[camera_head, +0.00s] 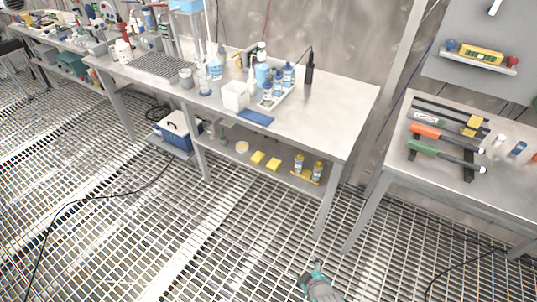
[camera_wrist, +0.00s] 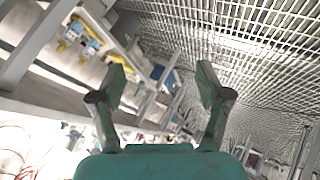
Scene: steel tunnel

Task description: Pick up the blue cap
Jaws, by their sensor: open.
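I cannot tell for sure which thing is the blue cap. A small blue piece (camera_head: 517,149) lies on the right table, at the right of the tools; it is too small to make out. On the long bench, several bottles with blue parts (camera_head: 267,90) stand in and near a white tray. My gripper (camera_head: 318,268) is low over the grating floor in front of the benches, far from both. In the wrist view my gripper (camera_wrist: 162,78) has its two fingers wide apart, with nothing between them.
The right table (camera_head: 405,150) holds orange and green-handled tools (camera_head: 440,135) on a black rack. Cables lie on the grating floor (camera_head: 150,220).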

